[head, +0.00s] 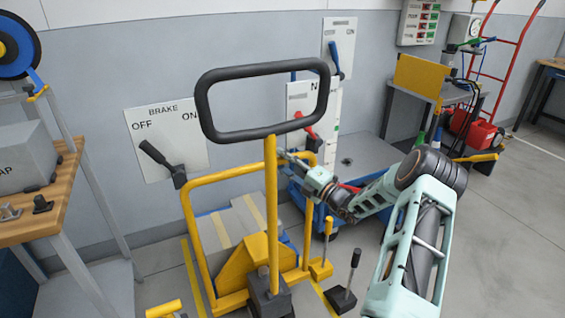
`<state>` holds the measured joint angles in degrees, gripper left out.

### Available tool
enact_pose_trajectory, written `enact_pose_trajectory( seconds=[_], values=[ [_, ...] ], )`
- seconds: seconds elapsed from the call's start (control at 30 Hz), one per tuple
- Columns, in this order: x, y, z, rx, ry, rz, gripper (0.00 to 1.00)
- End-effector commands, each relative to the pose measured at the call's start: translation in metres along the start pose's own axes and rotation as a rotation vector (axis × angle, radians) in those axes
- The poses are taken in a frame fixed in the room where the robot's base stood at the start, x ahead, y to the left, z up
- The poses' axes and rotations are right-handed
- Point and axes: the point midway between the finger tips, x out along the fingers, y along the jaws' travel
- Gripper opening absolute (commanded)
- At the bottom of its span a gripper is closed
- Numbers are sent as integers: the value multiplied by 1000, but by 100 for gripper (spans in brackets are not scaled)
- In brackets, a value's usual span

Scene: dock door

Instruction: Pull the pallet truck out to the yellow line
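The pallet truck has a black loop handle (205,105) on top of a yellow upright shaft (271,215), over a yellow body (250,262). Grey boxes (228,222) with tan stripes show behind its yellow frame. My gripper (284,157) is just right of the shaft, below the loop handle. Its fingertips are small and partly hidden by the shaft and frame, so I cannot tell whether they touch it or are open or shut. Yellow floor lines (191,272) run along the truck's left and right sides; I cannot tell which line is the task's.
A BRAKE panel (165,125) on the wall has a black lever leaning toward OFF. A black floor lever (350,275) stands right of the truck. A wooden-topped bench (60,205) is at left. A blue cart (370,160) stands behind my arm. Open floor (510,230) lies at right.

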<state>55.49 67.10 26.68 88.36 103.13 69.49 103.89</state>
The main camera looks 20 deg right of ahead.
Motion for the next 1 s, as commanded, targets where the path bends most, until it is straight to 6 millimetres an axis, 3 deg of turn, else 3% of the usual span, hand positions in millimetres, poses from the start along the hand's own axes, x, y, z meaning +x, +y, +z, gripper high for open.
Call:
enact_pose_trajectory(
  seconds=[0.1, 0.43, 0.8, 1.0],
  values=[
    [0, 0, 0, 0, 0, 0, 37],
    [-1, 0, 0, 0, 0, 0, 1],
    [-2, 0, 0, 0, 0, -1, 0],
    [-17, 6, -6, 3, 0, -2, 0]
  ],
)
